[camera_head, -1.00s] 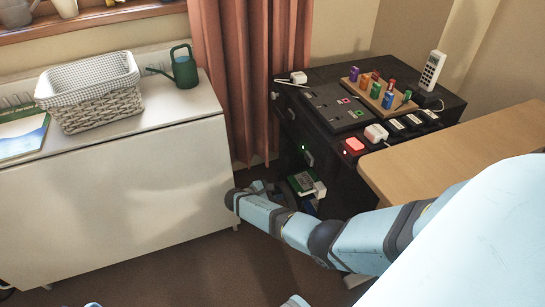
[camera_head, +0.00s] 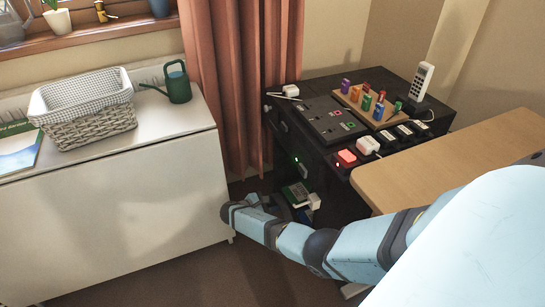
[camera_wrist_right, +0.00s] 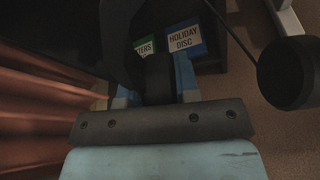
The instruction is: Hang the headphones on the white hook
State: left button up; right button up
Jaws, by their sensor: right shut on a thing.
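The black headphones show close up in the right wrist view, with a round ear cup (camera_wrist_right: 290,72) on a thin rod at the right. My right gripper (camera_wrist_right: 156,75) is shut on a dark part of them between its blue fingers. In the head view my right arm reaches in from the right, low between the white cabinet and the black desk; its gripper and the headphones are too dark and hidden to make out there. I cannot pick out the white hook with certainty in either view. My left gripper is out of view.
A black desk (camera_head: 318,90) with plugs and pegs stands behind my arm, a wooden tabletop (camera_head: 465,160) to its right. A white cabinet (camera_head: 120,220) with a basket (camera_head: 85,125) is at left. Labelled boxes, one blue (camera_wrist_right: 185,45), lie below the gripper. A curtain (camera_head: 245,90) hangs behind.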

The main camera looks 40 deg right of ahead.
dwell(0.3)
jog(key=shift+s+d+p, duration=0.1)
jog(key=shift+d+p, duration=0.2)
jog(key=shift+d, duration=0.1)
jog(key=shift+s+d, duration=0.25)
jog(key=shift+d, duration=0.5)
jog(key=shift+d, duration=0.1)
jog(key=shift+p, duration=0.4)
jog(key=shift+s+d, duration=0.15)
jog(key=shift+d, duration=0.15)
dwell(0.4)
jog(key=shift+s+d+p, duration=0.25)
jog(key=shift+d+p, duration=0.05)
jog(key=shift+d, duration=0.55)
jog(key=shift+s+d, duration=0.15)
jog(key=shift+d, duration=0.25)
dwell(0.5)
jog(key=shift+s+d+p, duration=0.25)
jog(key=shift+d+p, duration=0.15)
jog(key=shift+d, duration=0.4)
